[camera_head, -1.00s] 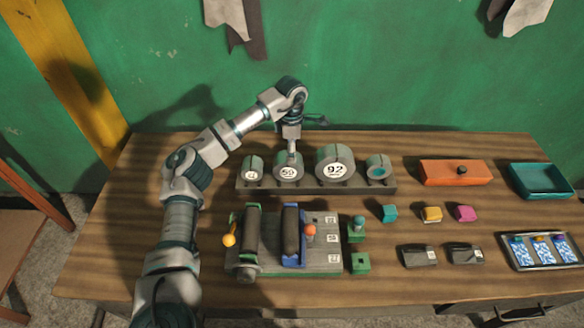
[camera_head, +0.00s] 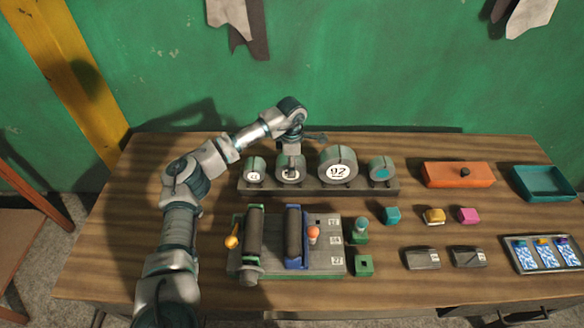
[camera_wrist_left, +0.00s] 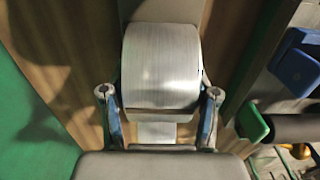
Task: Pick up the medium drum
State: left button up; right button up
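The medium drum (camera_head: 289,172) is a grey cylinder with a white numbered face, second from the left in the rack (camera_head: 320,187). In the left wrist view the drum's curved metallic side (camera_wrist_left: 160,65) is between the two fingers of my left gripper (camera_wrist_left: 160,96). The fingers are open, with a narrow gap on each side of the drum. My right gripper is in no view.
A smaller drum (camera_head: 255,170) stands close on the left and the larger drum marked 92 (camera_head: 338,166) close on the right. A teal-centred drum (camera_head: 381,169) is at the rack's right end. A roller fixture (camera_head: 325,262) stands in front. The green wall is close behind.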

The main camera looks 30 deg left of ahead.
pick_arm(q)
jog(key=shift+s+a+f, duration=0.1)
jog(key=shift+a+f, duration=0.1)
jog(key=shift+a, duration=0.1)
jog(key=c, duration=0.4)
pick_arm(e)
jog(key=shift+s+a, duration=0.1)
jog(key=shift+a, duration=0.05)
pick_arm(q)
jog(key=shift+r, duration=0.1)
jog(key=shift+d+r, duration=0.1)
jog(key=shift+r, duration=0.3)
jog(key=r, duration=0.8)
jog(key=shift+a+p, duration=0.25)
jog(key=shift+p, duration=0.1)
jog(key=shift+d+r, duration=0.2)
jog(key=shift+r, duration=0.4)
jog(key=shift+d, duration=0.1)
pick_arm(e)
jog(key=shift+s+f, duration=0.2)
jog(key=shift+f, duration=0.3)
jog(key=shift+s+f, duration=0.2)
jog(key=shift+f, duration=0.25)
